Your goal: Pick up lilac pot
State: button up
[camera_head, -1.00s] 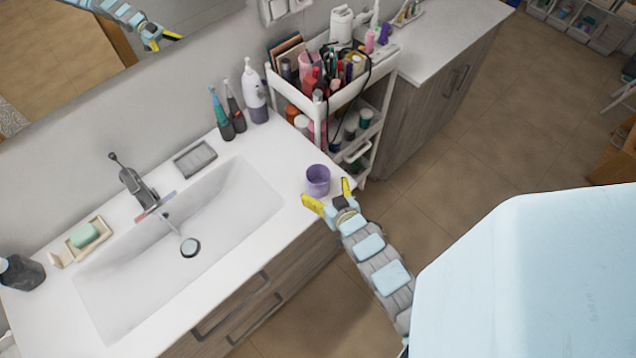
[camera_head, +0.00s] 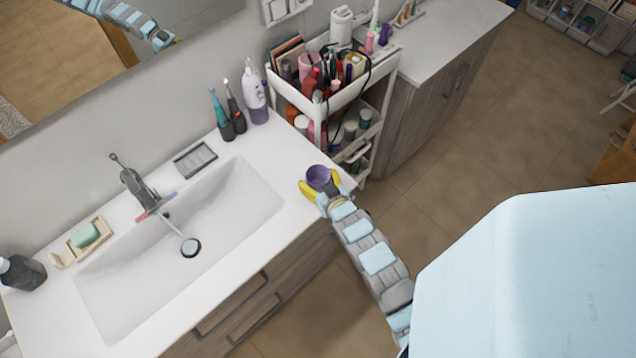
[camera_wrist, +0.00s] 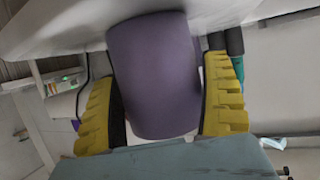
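The lilac pot (camera_head: 318,176) is a small purple cup at the right end of the white sink counter, near its front corner. My gripper (camera_head: 321,184) comes from the lower right, with one yellow finger on each side of the pot. In the wrist view, the pot (camera_wrist: 155,75) fills the space between the two yellow fingers (camera_wrist: 160,100). The fingers look shut on its sides, though a thin gap seems to show at the right one. The pot's lower part is hidden in the head view, so I cannot tell whether it still touches the counter.
The sink basin (camera_head: 225,205) lies left of the pot. A white cart (camera_head: 345,97) full of cosmetics stands close behind it. Toothbrushes (camera_head: 228,115) and a white-and-purple bottle (camera_head: 255,95) stand along the wall. The floor (camera_head: 470,185) to the right is open.

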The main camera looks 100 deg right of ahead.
jog(key=c, duration=0.7)
jog(key=shift+r, duration=0.15)
